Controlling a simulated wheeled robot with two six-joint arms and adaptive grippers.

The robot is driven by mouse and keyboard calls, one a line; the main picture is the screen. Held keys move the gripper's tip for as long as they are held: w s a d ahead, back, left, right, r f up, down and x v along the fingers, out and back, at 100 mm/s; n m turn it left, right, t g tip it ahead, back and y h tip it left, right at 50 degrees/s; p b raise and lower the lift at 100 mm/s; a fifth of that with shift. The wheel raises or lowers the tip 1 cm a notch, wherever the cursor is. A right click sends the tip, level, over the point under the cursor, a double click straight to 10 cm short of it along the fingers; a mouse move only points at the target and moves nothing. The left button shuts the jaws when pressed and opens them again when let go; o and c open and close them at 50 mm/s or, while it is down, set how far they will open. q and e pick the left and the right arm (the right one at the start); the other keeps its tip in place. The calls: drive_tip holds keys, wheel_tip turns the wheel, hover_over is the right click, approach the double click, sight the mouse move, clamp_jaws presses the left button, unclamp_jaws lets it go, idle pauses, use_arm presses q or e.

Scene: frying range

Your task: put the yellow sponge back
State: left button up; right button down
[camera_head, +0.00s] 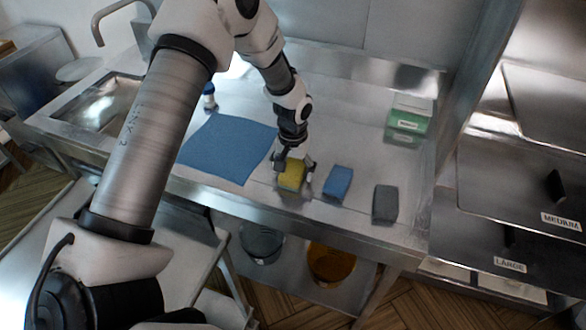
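The yellow sponge (291,176) is near the front edge of the steel counter (350,130), left of a blue sponge (338,182) and a grey sponge (385,204). My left gripper (294,166) points down over the yellow sponge, with one finger at each side of it. The frame is too coarse to tell whether the fingers press on it or stand slightly apart, or whether it rests on the counter. My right gripper is out of view.
A blue cloth (228,149) lies left of the gripper, with a small bottle (209,95) behind it. A green box (408,118) stands at the back right. A sink (105,100) is at the left. Containers (331,264) sit on the lower shelf. The counter's middle is clear.

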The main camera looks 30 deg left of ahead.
sight(293, 169)
use_arm(q)
drive_tip(key=shift+w, duration=0.1)
drive_tip(key=shift+r, duration=0.25)
wheel_tip(293, 169, up, 12)
drive_tip(key=b, duration=0.2)
drive_tip(key=shift+f, duration=0.15)
